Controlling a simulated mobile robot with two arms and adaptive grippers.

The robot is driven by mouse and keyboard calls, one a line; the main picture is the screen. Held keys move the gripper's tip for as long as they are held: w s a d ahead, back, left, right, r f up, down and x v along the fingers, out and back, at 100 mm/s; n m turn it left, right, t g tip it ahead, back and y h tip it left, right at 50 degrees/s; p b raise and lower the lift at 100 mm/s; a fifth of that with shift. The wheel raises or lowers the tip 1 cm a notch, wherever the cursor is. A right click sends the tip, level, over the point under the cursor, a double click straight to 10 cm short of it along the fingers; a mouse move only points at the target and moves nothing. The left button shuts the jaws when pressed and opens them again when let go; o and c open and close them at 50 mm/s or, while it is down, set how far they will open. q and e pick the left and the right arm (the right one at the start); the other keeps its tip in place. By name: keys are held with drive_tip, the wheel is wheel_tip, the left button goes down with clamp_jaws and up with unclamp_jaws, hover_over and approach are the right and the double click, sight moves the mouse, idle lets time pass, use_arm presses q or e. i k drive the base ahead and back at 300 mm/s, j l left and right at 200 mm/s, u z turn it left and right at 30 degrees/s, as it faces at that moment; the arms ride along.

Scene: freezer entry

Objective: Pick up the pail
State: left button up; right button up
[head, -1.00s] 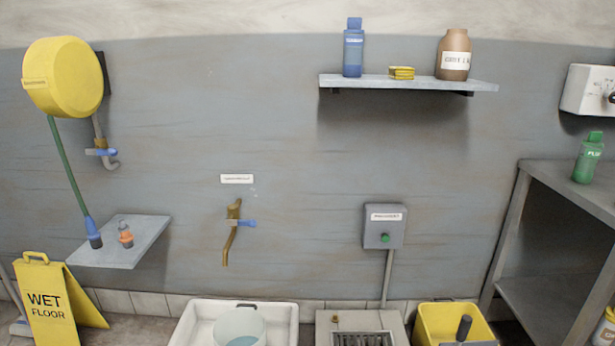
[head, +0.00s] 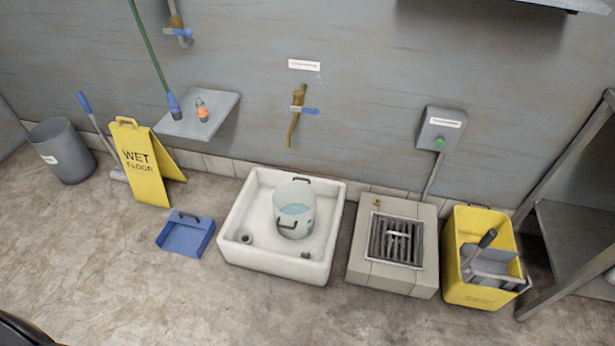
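The pail (head: 294,209) is a pale, translucent white bucket with dark handles and what looks like bluish water inside. It stands upright in the white floor sink (head: 238,267), below a brass tap (head: 297,108) with a blue lever on the wall. Neither of my grippers shows in the head view. A dark curved shape at the bottom left corner is too cut off to identify.
A blue dustpan (head: 186,236) lies left of the sink, with a yellow wet floor sign (head: 143,168) and grey bin (head: 62,152) beyond. Right of the sink are a grated block (head: 362,266), a yellow mop bucket (head: 470,292) and a metal rack (head: 565,175). The front floor is clear.

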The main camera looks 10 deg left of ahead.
sight(293, 202)
drive_tip(key=z, duration=1.1)
drive_tip(key=j+u, duration=0.1)
drive_tip(key=u, duration=1.5)
drive_tip(key=i+j, duration=0.6)
drive_tip(key=j, duration=0.25)
drive_tip(key=i+j, duration=0.3)
drive_tip(key=z, duration=0.4)
drive_tip(key=j+z, duration=0.15)
drive_tip(key=z, duration=0.2)
drive_tip(key=i+j+z, duration=0.1)
drive_tip(key=z, duration=0.3)
drive_tip(key=j+z, duration=0.1)
drive_tip(key=z, duration=0.3)
